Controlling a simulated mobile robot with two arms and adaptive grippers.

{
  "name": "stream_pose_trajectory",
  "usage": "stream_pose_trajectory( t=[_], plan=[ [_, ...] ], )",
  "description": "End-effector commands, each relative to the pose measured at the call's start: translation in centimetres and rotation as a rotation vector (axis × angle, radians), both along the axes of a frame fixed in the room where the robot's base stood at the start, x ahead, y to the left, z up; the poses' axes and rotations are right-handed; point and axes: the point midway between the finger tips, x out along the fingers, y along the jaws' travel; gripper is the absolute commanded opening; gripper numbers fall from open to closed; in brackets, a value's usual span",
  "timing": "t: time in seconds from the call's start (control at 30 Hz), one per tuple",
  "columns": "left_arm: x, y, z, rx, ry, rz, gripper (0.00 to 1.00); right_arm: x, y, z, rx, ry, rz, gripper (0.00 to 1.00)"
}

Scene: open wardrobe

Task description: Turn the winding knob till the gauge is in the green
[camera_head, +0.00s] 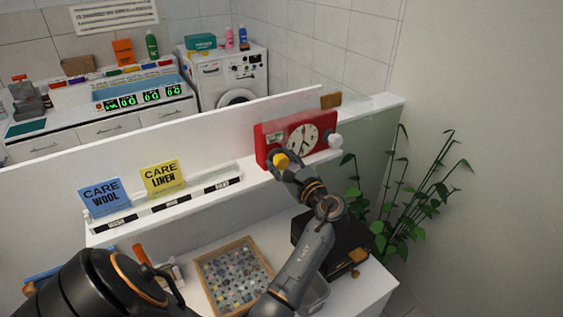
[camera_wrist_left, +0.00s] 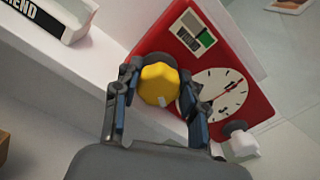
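A red box (camera_head: 296,137) with a white clock-like dial (camera_head: 303,141) stands on the white ledge. A yellow knob (camera_head: 281,160) sits on its front at the lower left. In the left wrist view the knob (camera_wrist_left: 159,84) lies between the two fingers of my left gripper (camera_wrist_left: 160,88), which appear to touch its sides. A small gauge window (camera_wrist_left: 193,33) with a green part and a dark part is above the knob. I cannot clearly make out its pointer. The dial (camera_wrist_left: 217,92) shows a red hand. My right gripper is not in view.
A white knob (camera_head: 335,141) is on the box's right side. Blue (camera_head: 104,196) and yellow (camera_head: 162,177) care cards stand left on the ledge. Below are a framed tray (camera_head: 204,265) of small pieces and a black box (camera_head: 345,246). A plant (camera_head: 410,190) stands right.

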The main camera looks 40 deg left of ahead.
Motion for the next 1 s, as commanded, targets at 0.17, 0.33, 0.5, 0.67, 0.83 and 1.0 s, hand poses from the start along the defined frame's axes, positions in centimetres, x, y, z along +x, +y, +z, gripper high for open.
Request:
stream_pose_trajectory(
  t=[0.17,0.33,0.5,0.67,0.83,1.0],
  plan=[
    [0.0,0.0,0.0,-0.001,-0.001,0.001,0.63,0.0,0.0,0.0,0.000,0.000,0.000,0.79],
    [0.0,0.0,0.0,-0.002,-0.001,0.000,0.63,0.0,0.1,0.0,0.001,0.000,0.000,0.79],
    [-0.3,-1.1,-0.2,-0.004,0.000,-0.002,0.63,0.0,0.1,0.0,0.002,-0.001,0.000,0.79],
    [-1.0,-3.7,-0.2,-0.005,-0.001,-0.002,0.63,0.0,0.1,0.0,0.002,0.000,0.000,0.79],
    [-1.7,-6.1,-0.1,-0.003,0.000,-0.001,0.63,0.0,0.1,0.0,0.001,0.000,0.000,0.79],
    [-2.0,-7.1,-0.1,-0.002,0.000,0.001,0.63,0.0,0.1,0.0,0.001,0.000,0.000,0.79]
  ],
)
